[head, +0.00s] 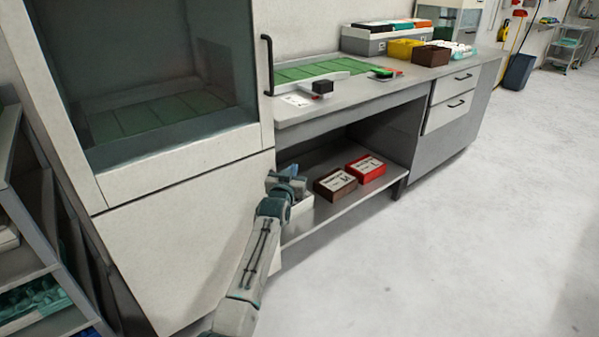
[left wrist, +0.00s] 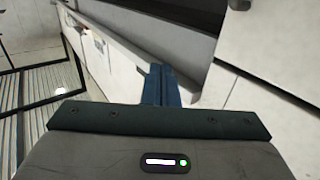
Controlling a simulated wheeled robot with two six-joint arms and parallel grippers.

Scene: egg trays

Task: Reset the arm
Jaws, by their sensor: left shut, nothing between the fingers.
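My left arm comes in from the bottom of the head view. Its gripper (head: 289,172) is in front of the open space under the workbench, left of two boxes on the lower shelf. In the left wrist view the blue fingers of this gripper (left wrist: 161,70) are together, with nothing between them. My right gripper is in neither view.
A brown box (head: 335,184) and a red box (head: 366,168) sit on the lower shelf (head: 340,205). A white glass-fronted cabinet (head: 185,240) stands left. The worktop (head: 345,97) holds a green mat and several bins. The floor (head: 470,230) at right is clear.

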